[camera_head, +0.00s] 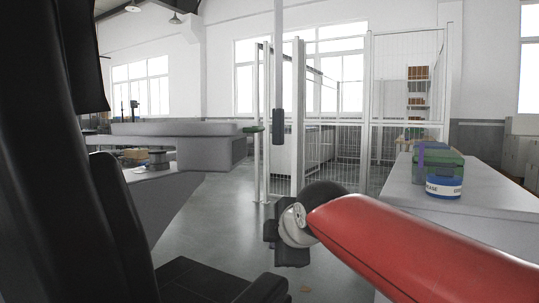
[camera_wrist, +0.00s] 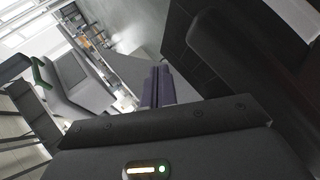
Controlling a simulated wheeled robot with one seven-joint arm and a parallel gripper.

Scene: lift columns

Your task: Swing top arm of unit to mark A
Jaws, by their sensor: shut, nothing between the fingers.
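My gripper (camera_wrist: 161,86) shows in the wrist view with its two dark fingers together and nothing between them. In the head view a dark block at the far end of a red arm link may be part of it; its fingers cannot be made out there. A thick grey slab-like arm (camera_head: 178,130) stands at left, level, with a green piece (camera_head: 253,128) near its right end. It may be the unit's top arm; it also shows in the wrist view (camera_wrist: 72,72), apart from the fingers. I cannot make out a mark A.
A grey bench (camera_head: 480,200) at right carries a green box (camera_head: 437,160) and a blue tub (camera_head: 444,187). A tall black padded form (camera_head: 60,170) fills the left side. Wire fencing (camera_head: 405,100) stands behind. Grey floor (camera_head: 215,220) is open in the middle.

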